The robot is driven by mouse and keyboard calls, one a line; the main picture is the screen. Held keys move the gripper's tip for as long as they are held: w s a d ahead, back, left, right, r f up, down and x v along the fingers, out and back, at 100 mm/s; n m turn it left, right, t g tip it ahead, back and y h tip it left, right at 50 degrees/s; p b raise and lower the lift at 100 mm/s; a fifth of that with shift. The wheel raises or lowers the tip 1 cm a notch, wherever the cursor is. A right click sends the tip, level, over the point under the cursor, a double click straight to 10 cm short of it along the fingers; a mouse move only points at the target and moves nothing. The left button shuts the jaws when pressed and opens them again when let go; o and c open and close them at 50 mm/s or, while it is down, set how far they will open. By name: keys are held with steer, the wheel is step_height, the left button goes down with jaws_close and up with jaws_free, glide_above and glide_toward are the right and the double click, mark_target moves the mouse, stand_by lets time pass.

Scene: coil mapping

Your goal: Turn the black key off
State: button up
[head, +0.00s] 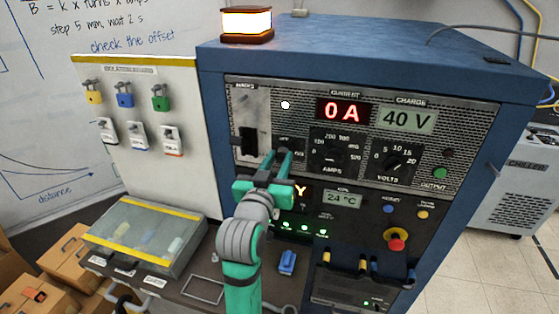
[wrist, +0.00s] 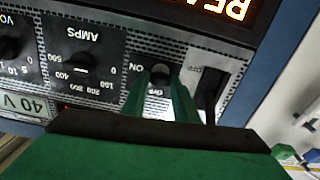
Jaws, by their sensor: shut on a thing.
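My gripper (head: 276,156) reaches the front panel of the blue cabinet (head: 225,95), at the key switch between the mains lever and the amps dial. In the wrist view, which is upside down, its two green fingers (wrist: 161,80) stand either side of the black key (wrist: 159,91), shut on it. A grey round lock face shows between the fingertips. The ON mark is left of the fingers there. In the head view the fingers hide the key, with OFF printed above and ON to the right. The key's exact angle is hard to tell.
The black mains lever (head: 248,143) is close left of the fingers. The amps dial (head: 330,153) and volts dial (head: 396,161) are to the right. The current display (head: 342,110) reads 0 A; the charge display (head: 407,118) reads 40 V. The top lamp (head: 246,22) glows white.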

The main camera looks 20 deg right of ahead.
steer(key=n, duration=0.8)
steer(key=shift+w+a+f+n, duration=0.1)
steer(key=shift+n, duration=0.2)
steer(key=n, duration=0.5)
steer(key=shift+a+f, duration=0.1)
steer(key=shift+f+n, duration=0.1)
steer(key=shift+n, duration=1.5)
steer(key=o, duration=1.1)
steer(key=shift+c, duration=0.2)
steer(key=v, duration=1)
steer(key=shift+s+a, duration=0.25)
steer(key=shift+s, duration=0.1)
